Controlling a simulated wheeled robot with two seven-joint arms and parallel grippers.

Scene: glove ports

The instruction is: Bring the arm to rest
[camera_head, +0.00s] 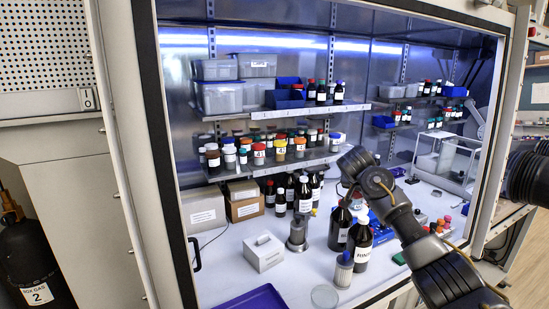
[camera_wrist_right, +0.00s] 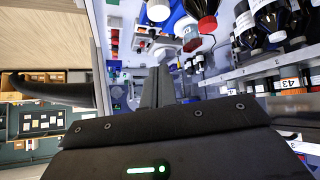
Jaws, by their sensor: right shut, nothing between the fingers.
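My right arm (camera_head: 430,250) comes in from the lower right in the head view. It reaches up through the open front of the cabinet, and its wrist end (camera_head: 362,168) is above the bench, in front of the shelves. In the right wrist view, my right gripper (camera_wrist_right: 158,78) has its two dark fingers together with nothing between them. The fingertips are hard to make out in the head view. My left gripper is in neither view.
Dark bottles (camera_head: 361,243) stand on the bench (camera_head: 219,262) below my right arm. A white box (camera_head: 263,252) and a blue tray (camera_head: 254,299) are to the left. Shelves (camera_head: 300,112) with jars and bins line the back. The cabinet frame (camera_head: 168,180) edges the opening.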

